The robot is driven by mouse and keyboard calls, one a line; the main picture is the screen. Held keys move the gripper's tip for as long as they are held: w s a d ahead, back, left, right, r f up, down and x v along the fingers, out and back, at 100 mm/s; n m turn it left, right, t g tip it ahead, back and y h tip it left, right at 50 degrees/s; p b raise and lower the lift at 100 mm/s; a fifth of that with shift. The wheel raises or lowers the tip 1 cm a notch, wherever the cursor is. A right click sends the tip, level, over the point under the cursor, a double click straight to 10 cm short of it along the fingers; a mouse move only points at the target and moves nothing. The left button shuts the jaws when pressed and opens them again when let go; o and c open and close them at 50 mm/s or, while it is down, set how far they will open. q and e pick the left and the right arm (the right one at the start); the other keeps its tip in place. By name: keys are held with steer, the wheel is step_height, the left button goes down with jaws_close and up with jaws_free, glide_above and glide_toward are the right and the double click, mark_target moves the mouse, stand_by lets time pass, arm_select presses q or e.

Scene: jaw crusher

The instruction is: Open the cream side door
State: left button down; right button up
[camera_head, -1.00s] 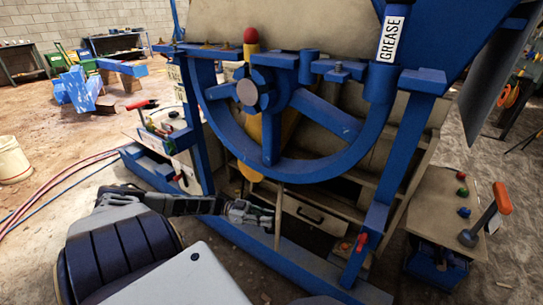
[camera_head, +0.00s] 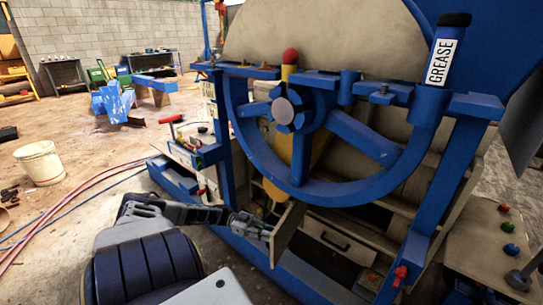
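The cream side door (camera_head: 287,234) stands swung out from the low cream cabinet inside the blue machine frame. Its narrow panel is seen at an angle. My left gripper (camera_head: 262,227) is at the left side of this door, low in front of the frame. Its fingertips are at or very near the panel; I cannot tell whether they touch or grip it. The finger gap is too small and partly hidden to read. My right gripper is out of view.
A large blue wheel (camera_head: 344,191) hangs above the door, and a blue base beam (camera_head: 245,250) runs below. A cream drawer front with a black handle (camera_head: 330,237) is to the right. Hoses (camera_head: 75,205) and a white bucket (camera_head: 40,163) lie left on open floor.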

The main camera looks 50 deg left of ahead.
arm_select(q)
steer(key=shift+a+r, duration=0.2)
steer(key=shift+a, duration=0.05)
steer(key=c, duration=1.5)
jaws_free()
steer(key=shift+s+r, duration=0.1)
steer(key=shift+o, duration=0.2)
steer(key=v, duration=1.2)
